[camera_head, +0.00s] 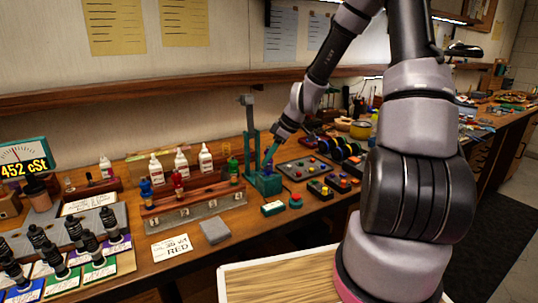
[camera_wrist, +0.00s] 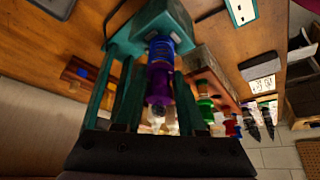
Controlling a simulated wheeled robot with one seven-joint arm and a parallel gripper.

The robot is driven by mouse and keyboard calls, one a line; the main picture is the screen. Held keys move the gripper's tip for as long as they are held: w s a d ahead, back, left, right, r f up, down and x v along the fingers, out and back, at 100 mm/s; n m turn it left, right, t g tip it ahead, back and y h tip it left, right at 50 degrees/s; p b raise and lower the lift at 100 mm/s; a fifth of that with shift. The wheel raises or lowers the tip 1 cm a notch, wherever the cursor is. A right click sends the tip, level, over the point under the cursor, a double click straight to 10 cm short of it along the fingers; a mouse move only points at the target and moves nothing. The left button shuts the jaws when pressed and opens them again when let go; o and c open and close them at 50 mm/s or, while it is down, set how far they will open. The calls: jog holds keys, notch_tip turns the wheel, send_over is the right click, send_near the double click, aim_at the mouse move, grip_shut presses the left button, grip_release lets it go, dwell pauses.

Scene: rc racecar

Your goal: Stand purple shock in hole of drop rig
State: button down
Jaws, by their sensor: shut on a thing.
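The purple shock (camera_wrist: 159,88) shows in the wrist view, with a purple body and a blue coil section toward its far end. My gripper (camera_wrist: 158,80) has a finger on each side of it and is shut on it. The shock's blue end meets the teal base of the drop rig (camera_wrist: 118,44); I cannot tell how deep it sits in the hole. In the head view, the drop rig (camera_head: 251,128) stands on the bench with an upright post and a block base. My gripper (camera_head: 269,152) reaches down over that base from the right, and the shock is mostly hidden there.
A grey pad (camera_head: 215,231) lies in front. Black shocks stand at far left.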

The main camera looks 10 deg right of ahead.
jog(key=shift+f, duration=0.2)
jog(key=shift+c, duration=2.1)
grip_release()
jog(key=v, duration=1)
jog(key=shift+d+r, duration=0.2)
jog(key=shift+r, duration=0.15)
jog(key=shift+s, duration=0.1)
jog(key=s+r+m+t+h, duration=0.3)
jog(key=s+r+m+t, duration=0.1)
jog(key=s+r+m, duration=1.2)
jog(key=s+r, duration=0.4)
jog(key=s, duration=0.1)
jog(key=shift+d+m, duration=0.3)
jog(key=shift+d, duration=0.1)
